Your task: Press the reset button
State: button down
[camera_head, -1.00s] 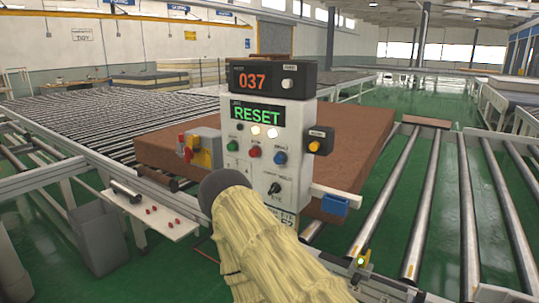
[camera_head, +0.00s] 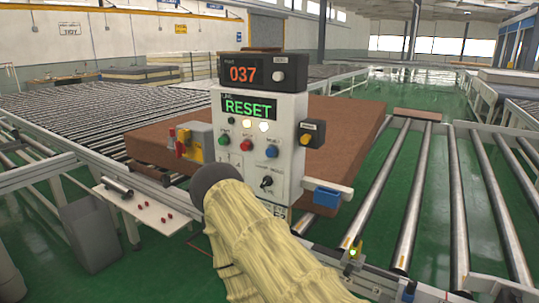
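A white control panel (camera_head: 293,183) stands in the middle, with a green lit display (camera_head: 248,108) reading RESET. Below it are a green button (camera_head: 223,139), a red button (camera_head: 246,145) and a blue button (camera_head: 271,151); their small labels are too blurred to read surely. No gripper fingers show, and I cannot tell whether anything touches the panel.
A counter box (camera_head: 288,62) reading 037 tops the panel. A brown mattress (camera_head: 345,135) lies behind it. Roller conveyors (camera_head: 485,215) run right and left. A small shelf (camera_head: 146,208) with red bits and a grey bin (camera_head: 91,235) stand at left. Green floor shows between.

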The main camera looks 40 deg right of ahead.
aim_at(271, 153)
jog(key=z, duration=1.25)
jog(key=k, duration=0.7)
jog(key=u, duration=1.25)
